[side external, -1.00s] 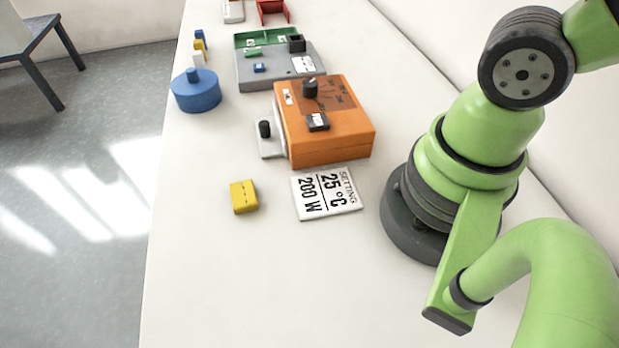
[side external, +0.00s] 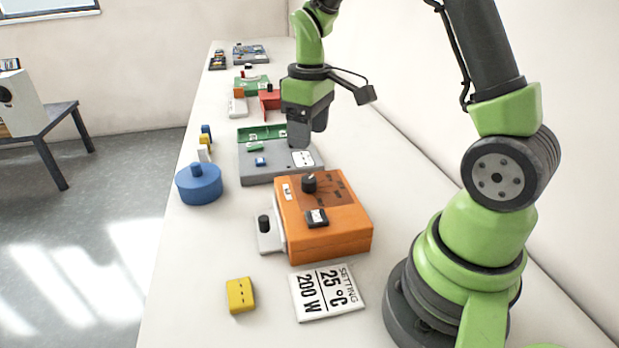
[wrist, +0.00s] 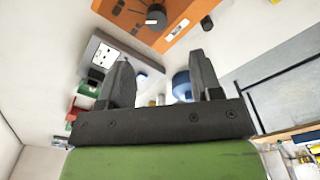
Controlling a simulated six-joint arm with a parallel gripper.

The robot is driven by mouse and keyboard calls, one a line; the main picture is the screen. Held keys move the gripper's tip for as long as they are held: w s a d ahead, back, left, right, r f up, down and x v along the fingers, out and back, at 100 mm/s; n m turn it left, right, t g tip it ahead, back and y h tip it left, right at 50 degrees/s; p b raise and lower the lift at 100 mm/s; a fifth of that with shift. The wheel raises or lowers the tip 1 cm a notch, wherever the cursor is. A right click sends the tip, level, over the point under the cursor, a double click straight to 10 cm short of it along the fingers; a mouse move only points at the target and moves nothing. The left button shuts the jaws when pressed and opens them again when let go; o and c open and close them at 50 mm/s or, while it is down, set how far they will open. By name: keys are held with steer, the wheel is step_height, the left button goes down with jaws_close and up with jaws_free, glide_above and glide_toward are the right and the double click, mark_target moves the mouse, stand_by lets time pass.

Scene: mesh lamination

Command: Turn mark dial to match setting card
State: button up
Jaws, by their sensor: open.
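The orange box (side external: 350,237) stands on the bench with a black dial (side external: 309,182) on its top, beside dark printed marks. The dial's pointer direction is too small to read. The dial also shows in the wrist view (wrist: 156,17), at the top edge, beyond my fingers. The white setting card (side external: 345,300) lies flat in front of the box and reads "SETTING 25 °C 200 W". My gripper (side external: 303,140) is above the grey unit behind the orange box, away from the dial. In the wrist view its two fingers (wrist: 162,68) are apart with nothing held between them.
The grey unit (side external: 258,174), blue round part (side external: 199,187) and yellow block (side external: 240,295) are nearby.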

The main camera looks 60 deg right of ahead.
mark_target(310, 179)
steer(key=shift+d+f, duration=0.3)
steer(key=shift+f, duration=0.55)
step_height(310, 179, down, 9)
steer(key=shift+f, duration=0.2)
steer(key=c, duration=0.9)
